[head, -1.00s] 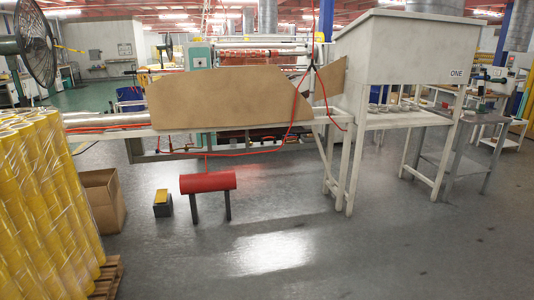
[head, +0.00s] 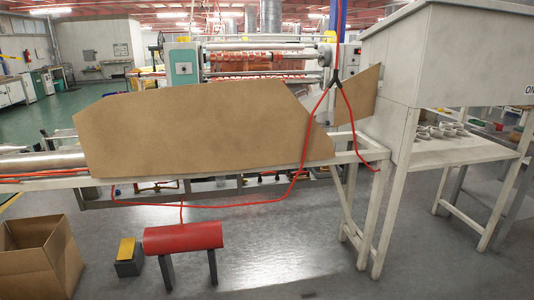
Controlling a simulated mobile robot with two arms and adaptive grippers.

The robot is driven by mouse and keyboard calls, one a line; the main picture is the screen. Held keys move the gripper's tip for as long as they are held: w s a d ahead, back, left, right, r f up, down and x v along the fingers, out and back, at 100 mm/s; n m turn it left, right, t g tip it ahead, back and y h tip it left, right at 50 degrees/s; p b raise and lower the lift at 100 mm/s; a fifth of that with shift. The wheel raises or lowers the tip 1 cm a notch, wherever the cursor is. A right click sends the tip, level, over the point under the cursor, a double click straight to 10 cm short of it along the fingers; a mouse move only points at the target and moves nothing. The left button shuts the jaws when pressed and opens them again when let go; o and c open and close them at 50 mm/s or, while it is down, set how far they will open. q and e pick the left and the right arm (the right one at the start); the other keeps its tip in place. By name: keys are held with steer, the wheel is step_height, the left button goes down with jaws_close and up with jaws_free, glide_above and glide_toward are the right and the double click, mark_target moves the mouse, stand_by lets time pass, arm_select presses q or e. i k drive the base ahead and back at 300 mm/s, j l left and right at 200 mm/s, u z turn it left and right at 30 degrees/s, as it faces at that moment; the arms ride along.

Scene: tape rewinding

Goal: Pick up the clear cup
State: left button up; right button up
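No clear cup can be made out in the head view. Several small pale items (head: 445,131) lie on the shelf under the big grey-white hopper (head: 415,50) at the right, too small to identify. Neither of my grippers shows in the view.
A long machine frame with a brown board (head: 200,130) crosses the way ahead. A red padded roll on legs (head: 183,238), a black and yellow block (head: 128,258) and an open cardboard box (head: 40,260) stand before it. Red cords hang near the hopper. Grey floor is free at the front right.

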mark_target(221, 181)
steer(key=i+l, duration=0.1)
steer(key=i, duration=3.3)
steer(key=j+u, duration=0.05)
steer(key=j, duration=0.05)
